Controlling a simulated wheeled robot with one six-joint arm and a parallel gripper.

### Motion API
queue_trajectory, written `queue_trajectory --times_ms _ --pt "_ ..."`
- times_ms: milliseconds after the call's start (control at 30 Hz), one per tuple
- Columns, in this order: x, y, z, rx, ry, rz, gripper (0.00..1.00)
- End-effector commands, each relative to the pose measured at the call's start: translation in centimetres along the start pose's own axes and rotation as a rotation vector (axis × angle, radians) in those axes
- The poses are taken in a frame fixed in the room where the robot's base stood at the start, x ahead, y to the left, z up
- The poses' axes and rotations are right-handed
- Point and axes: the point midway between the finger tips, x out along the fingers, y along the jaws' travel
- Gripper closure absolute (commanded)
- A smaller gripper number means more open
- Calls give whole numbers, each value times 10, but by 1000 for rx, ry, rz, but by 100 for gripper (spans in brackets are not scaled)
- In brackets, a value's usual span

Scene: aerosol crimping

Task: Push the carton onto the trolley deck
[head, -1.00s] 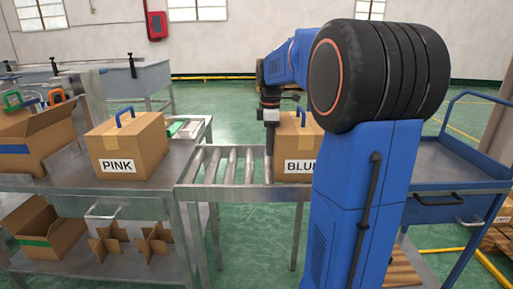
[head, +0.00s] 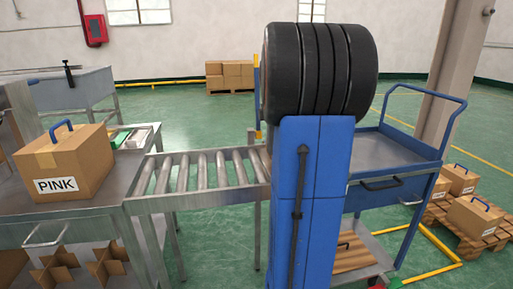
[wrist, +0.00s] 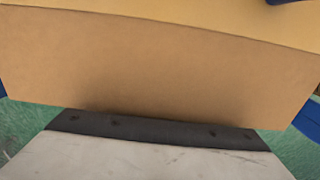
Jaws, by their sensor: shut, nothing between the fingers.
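The carton (wrist: 160,60) fills the upper wrist view as a plain brown face with a paler top edge; a bit of blue shows at the top right corner. Its lower edge lies at or just beyond a dark bolted strip (wrist: 150,130) at the end of a pale grey plate. In the head view the carton is hidden behind my arm. The blue trolley (head: 395,150) stands right of the rollers, and the visible part of its deck is bare.
The roller conveyor (head: 205,175) is empty where it shows. A carton labelled PINK (head: 65,165) sits on the steel bench (head: 85,207) at left. A pallet (head: 455,220) with cartons stands on the floor right of the trolley. Green floor lies beyond the conveyor.

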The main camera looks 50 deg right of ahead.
Motion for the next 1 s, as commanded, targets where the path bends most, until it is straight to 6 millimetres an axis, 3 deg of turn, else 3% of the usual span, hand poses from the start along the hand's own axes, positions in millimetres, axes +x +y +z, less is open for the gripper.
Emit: queue_trajectory --times_ms 200,400,833,1000 --pt "0 0 40 4 -1 0 100" --pt "0 0 56 2 -1 0 100" --pt "0 0 56 0 -1 0 100" --pt "0 4 44 -2 0 0 100"
